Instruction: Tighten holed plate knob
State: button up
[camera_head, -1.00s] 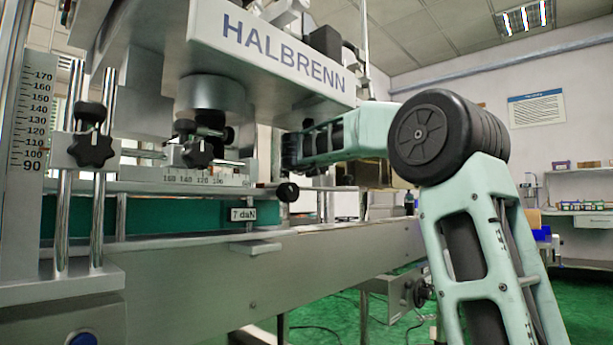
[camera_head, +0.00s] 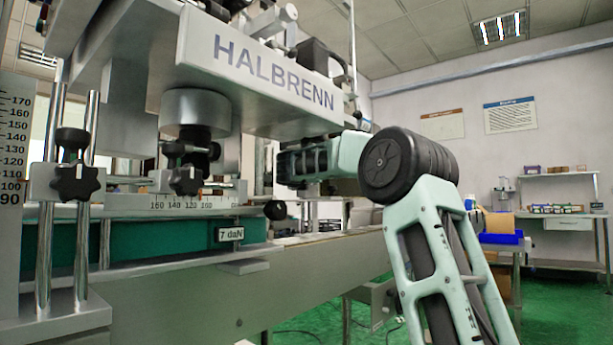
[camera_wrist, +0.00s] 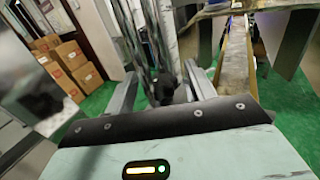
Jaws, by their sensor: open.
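Several black knobs show on the machine in the head view. One star knob (camera_head: 77,180) sits at the left on the chrome posts, and another star knob (camera_head: 186,180) is in front of the scale. A round black knob (camera_head: 275,210) is at the end of the rail. I cannot tell which one belongs to the holed plate. In the wrist view my gripper (camera_wrist: 162,84) is open and empty, with a dark knob-like part (camera_wrist: 163,88) showing between its two grey fingers. In the head view my forearm reaches behind the machine's front, and the gripper is hidden.
The machine's head (camera_head: 270,75) overhangs the conveyor frame (camera_head: 200,290). Chrome posts (camera_wrist: 130,40) stand ahead in the wrist view. Cardboard boxes (camera_wrist: 68,62) are stacked at the left.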

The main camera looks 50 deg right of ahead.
jog(key=shift+c, duration=0.3)
jog(key=c, duration=0.9)
jog(key=shift+a+g, duration=0.1)
jog(key=shift+g, duration=0.2)
jog(key=shift+w+m+g+h+p, duration=0.15)
jog(key=shift+m+g+h+p, duration=0.7)
jog(key=shift+m+g, duration=0.3)
jog(key=m+g+h+p, duration=0.1)
jog(key=m+g+p, duration=0.1)
jog(key=g, duration=0.1)
jog(key=shift+r+g, duration=0.15)
jog(key=shift+g, duration=0.1)
jog(key=m+g+p, duration=0.3)
jog(key=g+p, duration=0.1)
jog(key=shift+g, duration=0.5)
jog(key=shift+f+m, duration=0.2)
jog(key=shift+m, duration=0.05)
